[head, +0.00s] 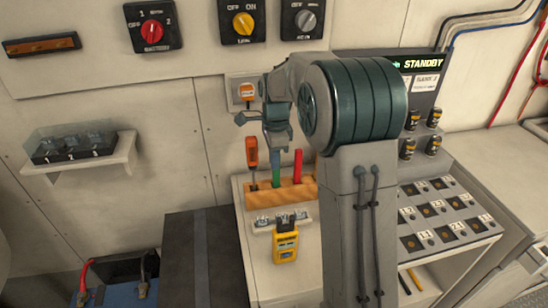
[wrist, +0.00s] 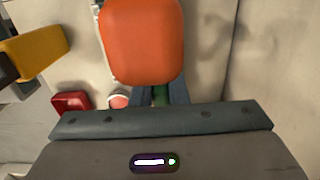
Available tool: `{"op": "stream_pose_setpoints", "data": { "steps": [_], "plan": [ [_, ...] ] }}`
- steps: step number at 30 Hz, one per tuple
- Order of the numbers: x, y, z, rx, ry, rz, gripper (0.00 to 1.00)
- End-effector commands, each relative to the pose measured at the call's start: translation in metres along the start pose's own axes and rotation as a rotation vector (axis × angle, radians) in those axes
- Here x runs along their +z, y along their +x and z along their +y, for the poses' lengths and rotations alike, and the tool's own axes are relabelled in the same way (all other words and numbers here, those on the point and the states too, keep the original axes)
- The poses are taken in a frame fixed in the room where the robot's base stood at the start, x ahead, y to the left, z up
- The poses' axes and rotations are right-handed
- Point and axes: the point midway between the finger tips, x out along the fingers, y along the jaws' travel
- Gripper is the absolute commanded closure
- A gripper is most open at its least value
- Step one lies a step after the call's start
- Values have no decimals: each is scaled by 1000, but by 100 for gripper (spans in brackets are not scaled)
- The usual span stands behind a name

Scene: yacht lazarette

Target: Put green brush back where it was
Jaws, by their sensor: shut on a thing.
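The green brush (head: 276,181) is upright at the wooden rack (head: 300,192), between an orange-handled tool (head: 252,152) on its left and a red-handled tool (head: 298,166) on its right. My gripper (head: 276,154) points down and is shut on the upper part of the brush. In the wrist view, a bit of green (wrist: 160,95) shows between the fingers; the rest is hidden. The brush's lower end meets the rack in the head view, but I cannot tell how deep it sits in a slot.
A large orange shape (wrist: 142,40) lies close in the wrist view. A yellow meter (head: 286,245) is in front of the rack. A keypad panel (head: 440,212) stands to the right, a small shelf (head: 100,160) to the left. Switches line the wall behind.

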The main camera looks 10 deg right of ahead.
Motion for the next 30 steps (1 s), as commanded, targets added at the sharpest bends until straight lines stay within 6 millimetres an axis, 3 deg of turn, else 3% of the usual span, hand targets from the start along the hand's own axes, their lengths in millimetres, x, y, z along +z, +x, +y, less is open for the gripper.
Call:
{"op": "stream_pose_setpoints", "data": {
  "steps": [2,3,5,17,30],
  "plan": [
    [0,4,0,1,-1,0,100],
    [0,3,0,0,-1,0,80],
    [0,3,0,0,-1,0,64],
    [0,-6,0,-1,0,0,64],
    [0,-93,-1,-3,-1,0,64]
  ]
}}
